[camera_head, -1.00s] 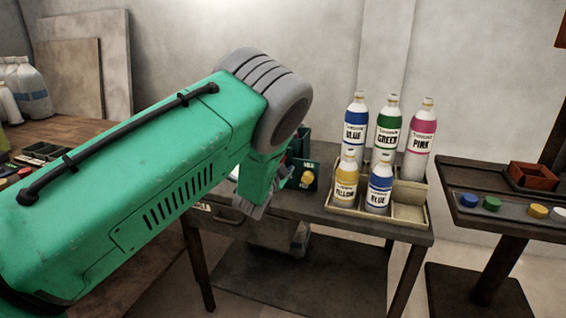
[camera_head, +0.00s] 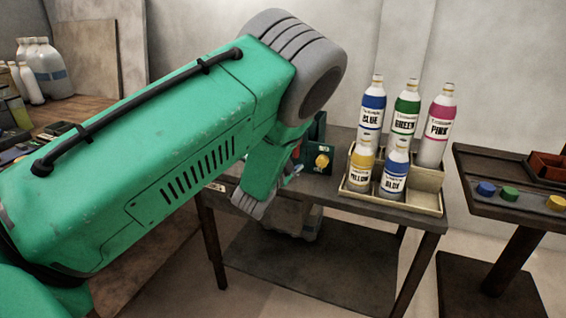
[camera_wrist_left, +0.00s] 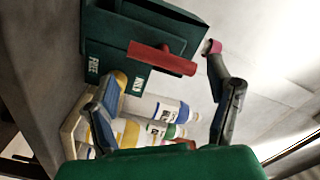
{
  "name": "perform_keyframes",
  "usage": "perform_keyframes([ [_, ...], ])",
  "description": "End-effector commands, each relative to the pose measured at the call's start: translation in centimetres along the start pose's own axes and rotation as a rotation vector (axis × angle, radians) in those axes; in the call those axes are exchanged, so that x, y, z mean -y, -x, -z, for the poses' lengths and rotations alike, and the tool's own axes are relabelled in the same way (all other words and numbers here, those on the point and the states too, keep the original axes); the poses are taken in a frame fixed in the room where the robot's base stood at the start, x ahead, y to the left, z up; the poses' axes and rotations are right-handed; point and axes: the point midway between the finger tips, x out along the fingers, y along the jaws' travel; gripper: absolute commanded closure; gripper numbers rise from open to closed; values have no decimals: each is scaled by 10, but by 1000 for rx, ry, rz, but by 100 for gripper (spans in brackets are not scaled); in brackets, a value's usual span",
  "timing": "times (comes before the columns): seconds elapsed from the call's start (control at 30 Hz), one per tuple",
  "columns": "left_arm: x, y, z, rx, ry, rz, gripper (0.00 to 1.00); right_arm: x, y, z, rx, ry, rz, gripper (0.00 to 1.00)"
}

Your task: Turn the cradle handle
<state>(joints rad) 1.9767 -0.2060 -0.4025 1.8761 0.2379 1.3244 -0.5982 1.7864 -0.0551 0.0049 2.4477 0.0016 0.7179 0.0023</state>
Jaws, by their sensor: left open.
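The cradle is a dark green box (camera_wrist_left: 105,45) in the left wrist view, with labels FREE and MIX on its face. Its red bar handle (camera_wrist_left: 162,58) sticks out across the view. In the head view the box (camera_head: 315,182) stands on the table beyond my left arm, with a yellow knob (camera_head: 322,160) on its face; the handle is mostly hidden there. My left gripper (camera_wrist_left: 165,67) is open, its fingers on either side of the red handle in the picture. I cannot tell whether they touch it. My right gripper is out of view.
A cream tray (camera_head: 425,203) with several labelled bottles stands on the table right of the cradle. A side stand (camera_head: 500,205) with coloured caps (camera_head: 510,194) and a red-brown box (camera_head: 547,166) is at the far right. White containers (camera_head: 48,72) stand at the back left.

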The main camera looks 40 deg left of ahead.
Motion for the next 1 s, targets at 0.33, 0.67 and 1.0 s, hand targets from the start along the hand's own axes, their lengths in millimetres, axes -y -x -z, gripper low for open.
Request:
perform_keyframes([
  [0.33, -1, 54, -1, 1, -3, -2, 26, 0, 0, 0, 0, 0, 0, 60],
  [0.67, -1, 58, -1, 1, -3, -1, 26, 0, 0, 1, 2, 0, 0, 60],
  [1.0, -2, 59, -2, 6, 1, -7, 26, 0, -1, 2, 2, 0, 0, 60],
])
